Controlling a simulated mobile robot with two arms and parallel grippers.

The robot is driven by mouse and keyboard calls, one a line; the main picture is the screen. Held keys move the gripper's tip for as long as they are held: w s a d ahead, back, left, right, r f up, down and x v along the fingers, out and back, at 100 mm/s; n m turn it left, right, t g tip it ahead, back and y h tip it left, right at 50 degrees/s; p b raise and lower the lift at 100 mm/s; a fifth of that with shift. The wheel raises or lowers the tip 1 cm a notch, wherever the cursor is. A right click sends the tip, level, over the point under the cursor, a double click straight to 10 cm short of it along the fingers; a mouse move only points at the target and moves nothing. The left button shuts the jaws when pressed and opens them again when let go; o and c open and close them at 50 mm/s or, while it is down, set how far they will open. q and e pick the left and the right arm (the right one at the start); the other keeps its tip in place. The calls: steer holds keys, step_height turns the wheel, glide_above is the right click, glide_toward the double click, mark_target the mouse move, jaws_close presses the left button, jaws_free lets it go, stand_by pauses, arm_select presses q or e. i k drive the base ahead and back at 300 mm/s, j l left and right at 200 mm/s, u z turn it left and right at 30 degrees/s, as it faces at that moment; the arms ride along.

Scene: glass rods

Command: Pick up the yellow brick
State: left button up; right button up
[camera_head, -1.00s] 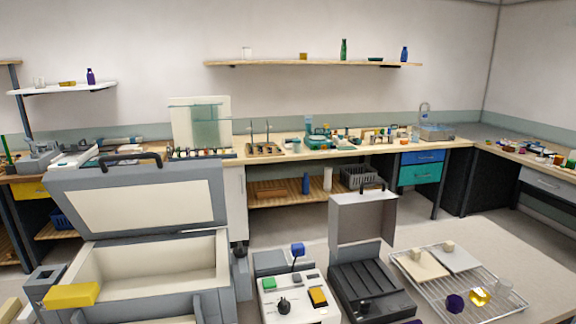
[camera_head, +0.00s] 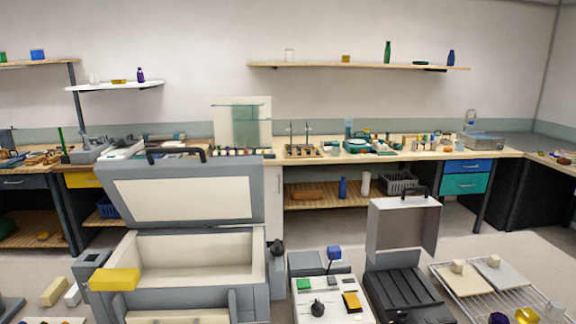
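A yellow brick-shaped block (camera_head: 115,279) rests at the front left corner of an open grey chest with a cream inside (camera_head: 196,270). It lies partly over the chest's rim; I cannot tell what bears it. A pale tan brick (camera_head: 54,292) and a white block (camera_head: 72,295) lie on the near surface left of the chest. Neither of my grippers is in view.
The chest's raised lid (camera_head: 185,195) stands behind the yellow block. A white control box (camera_head: 332,302), an open dark case (camera_head: 410,290) and a wire rack (camera_head: 515,290) stand to the right. A long wooden bench (camera_head: 400,155) runs along the back wall.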

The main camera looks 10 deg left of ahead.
mark_target(125, 279)
steer(key=u, duration=1.35)
